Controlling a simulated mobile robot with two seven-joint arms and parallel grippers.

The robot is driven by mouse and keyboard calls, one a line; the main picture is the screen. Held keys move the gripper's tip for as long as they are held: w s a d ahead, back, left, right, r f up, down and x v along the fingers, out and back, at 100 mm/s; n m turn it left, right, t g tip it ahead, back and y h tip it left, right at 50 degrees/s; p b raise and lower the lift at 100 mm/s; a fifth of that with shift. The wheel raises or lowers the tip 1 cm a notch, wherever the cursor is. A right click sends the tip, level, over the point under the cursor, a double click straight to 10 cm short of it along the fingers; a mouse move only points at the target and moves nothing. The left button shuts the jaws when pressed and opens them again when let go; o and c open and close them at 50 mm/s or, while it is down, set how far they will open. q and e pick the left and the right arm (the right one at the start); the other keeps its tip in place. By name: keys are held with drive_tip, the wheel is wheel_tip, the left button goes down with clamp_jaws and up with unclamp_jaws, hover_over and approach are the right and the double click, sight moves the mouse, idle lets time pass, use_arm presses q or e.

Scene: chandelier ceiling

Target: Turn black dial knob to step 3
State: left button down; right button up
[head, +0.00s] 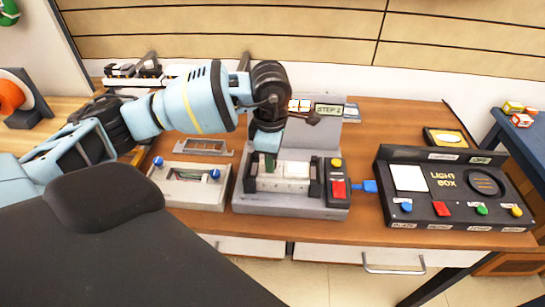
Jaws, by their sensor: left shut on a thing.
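My left arm reaches in from the left over a grey machine (290,208) on the wooden desk. My left gripper (307,117) is at the machine's upright back panel, just below a small display (328,110). It is shut on a small dark part that appears to be the black dial knob (314,119), mostly covered by the gripper. The display seems to read STEP 2, though the digit is small. The machine's front has a yellow button (337,162) and a red button (339,189). My right gripper is not in view.
A black light box (455,192) with coloured buttons stands at the right, a blue connector (370,186) between it and the machine. A smaller grey device (190,190) with blue knobs stands left of the machine. A wall rises behind the desk. Drawers are below.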

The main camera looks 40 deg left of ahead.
use_arm(q)
drive_tip(key=m+b, duration=0.1)
drive_tip(key=m, duration=0.5)
drive_tip(key=shift+f+b, duration=0.15)
drive_tip(key=shift+b, duration=0.2)
drive_tip(key=shift+m+b, duration=0.55)
drive_tip(key=shift+m, duration=1.35)
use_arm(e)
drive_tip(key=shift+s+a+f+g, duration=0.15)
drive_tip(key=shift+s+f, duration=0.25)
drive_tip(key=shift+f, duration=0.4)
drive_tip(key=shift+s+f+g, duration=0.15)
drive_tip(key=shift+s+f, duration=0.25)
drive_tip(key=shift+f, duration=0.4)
use_arm(q)
drive_tip(key=c, duration=1.2)
unclamp_jaws()
drive_tip(key=shift+s+a+r, duration=0.1)
drive_tip(key=shift+s+r, duration=0.05)
drive_tip(key=shift+r, duration=3.9)
